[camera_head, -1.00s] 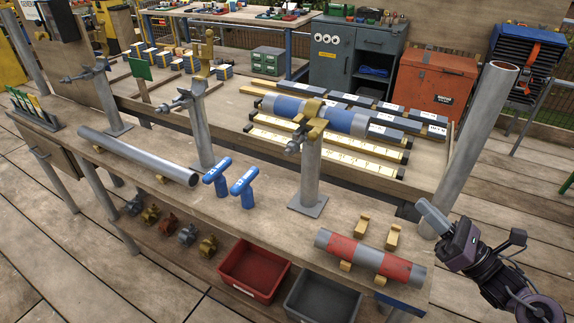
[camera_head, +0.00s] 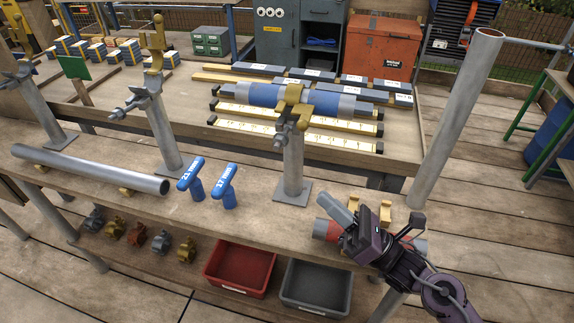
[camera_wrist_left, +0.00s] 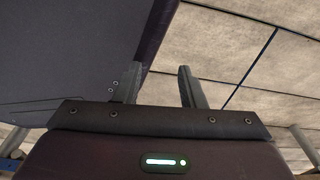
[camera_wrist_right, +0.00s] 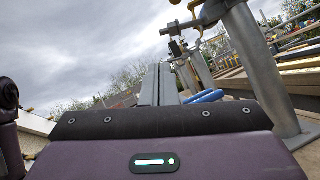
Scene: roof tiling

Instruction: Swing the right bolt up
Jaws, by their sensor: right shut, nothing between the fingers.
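The right post (camera_head: 293,170) stands on the bench with a gold clamp (camera_head: 294,98) on top. Its grey bolt (camera_head: 284,138) sticks out on the near side below the clamp and is not swung up. My right gripper (camera_head: 334,206) is shut and empty, to the right of the post and lower than the bolt, in front of the red and grey tube. In the right wrist view its fingers (camera_wrist_right: 158,72) are together, with a post (camera_wrist_right: 252,70) and a bolt (camera_wrist_right: 190,25) ahead to the right. My left gripper (camera_wrist_left: 160,75) is open and empty; the head view does not show it.
Two blue T-handled tools (camera_head: 224,186) stand left of the right post. A grey pipe (camera_head: 90,168) lies further left. A middle post (camera_head: 165,130) carries another clamp and bolt. A tall bare pole (camera_head: 455,120) rises at the right. Red (camera_head: 240,291) and grey bins (camera_head: 316,305) sit below.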

